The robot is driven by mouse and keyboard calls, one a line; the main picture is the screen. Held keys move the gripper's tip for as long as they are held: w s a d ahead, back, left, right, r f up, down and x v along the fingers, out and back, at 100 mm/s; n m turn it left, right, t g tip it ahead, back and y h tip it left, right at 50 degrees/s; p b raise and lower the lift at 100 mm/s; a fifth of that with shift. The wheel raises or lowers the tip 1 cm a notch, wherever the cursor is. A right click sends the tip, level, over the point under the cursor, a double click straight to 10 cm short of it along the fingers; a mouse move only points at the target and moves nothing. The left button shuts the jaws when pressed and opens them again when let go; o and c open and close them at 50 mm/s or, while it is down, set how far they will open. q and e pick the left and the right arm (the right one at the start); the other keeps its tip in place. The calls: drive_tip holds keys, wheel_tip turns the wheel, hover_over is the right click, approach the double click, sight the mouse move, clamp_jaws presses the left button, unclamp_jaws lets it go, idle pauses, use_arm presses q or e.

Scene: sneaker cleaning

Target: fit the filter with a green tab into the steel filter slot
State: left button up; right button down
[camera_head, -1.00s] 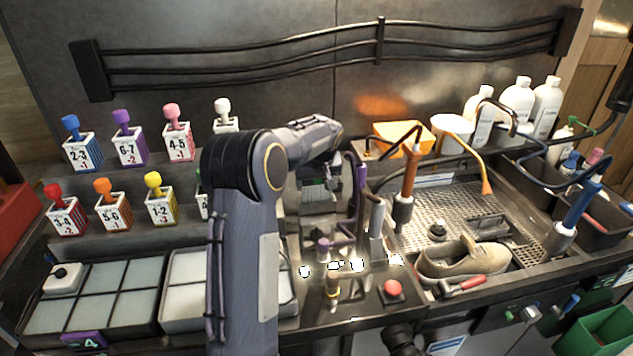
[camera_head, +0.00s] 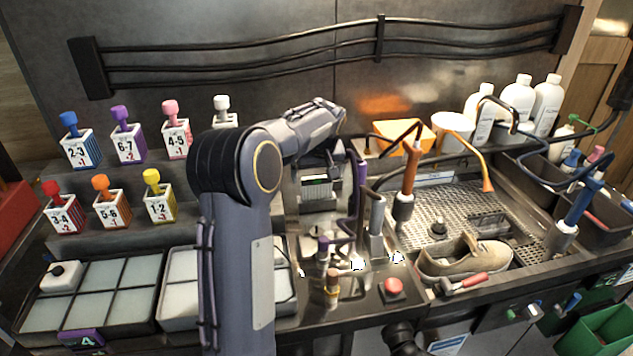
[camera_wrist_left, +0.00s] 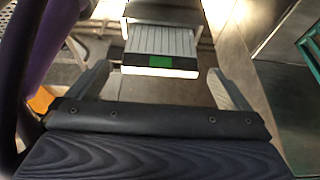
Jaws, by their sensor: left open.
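The filter with the green tab (camera_wrist_left: 160,48) shows in the left wrist view as a pale ribbed panel with a green patch on its near edge. Its far end goes into a steel housing, the filter slot (camera_wrist_left: 165,12); I cannot tell how deep it sits. My left gripper (camera_wrist_left: 158,72) is open, with one finger on each side of the filter and visible gaps between. The left fingertips are hard to make out there. My right gripper is not in view.
A purple-handled tool (camera_head: 357,195) and steel cylinders stand close right of the filter. A red button (camera_head: 393,287) and a sneaker (camera_head: 462,257) are further right. A green box (camera_head: 605,330) is at lower right.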

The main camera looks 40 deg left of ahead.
use_arm(q)
drive_tip(key=shift+v, duration=1.75)
drive_tip(key=shift+s, duration=0.15)
drive_tip(key=s+d+f+m+t+h, duration=0.1)
drive_tip(key=s+d+f+m+h, duration=0.1)
drive_tip(key=s+d, duration=1.1)
drive_tip(key=s+d+f+m+t+h, duration=0.1)
drive_tip(key=s+d+m+h, duration=0.4)
drive_tip(key=s+d, duration=0.9)
drive_tip(key=s+f+m, duration=0.1)
drive_tip(key=s, duration=0.2)
drive_tip(key=shift+s+f+m+t, duration=0.25)
drive_tip(key=shift+m+t, duration=0.05)
drive_tip(key=shift+t, duration=0.1)
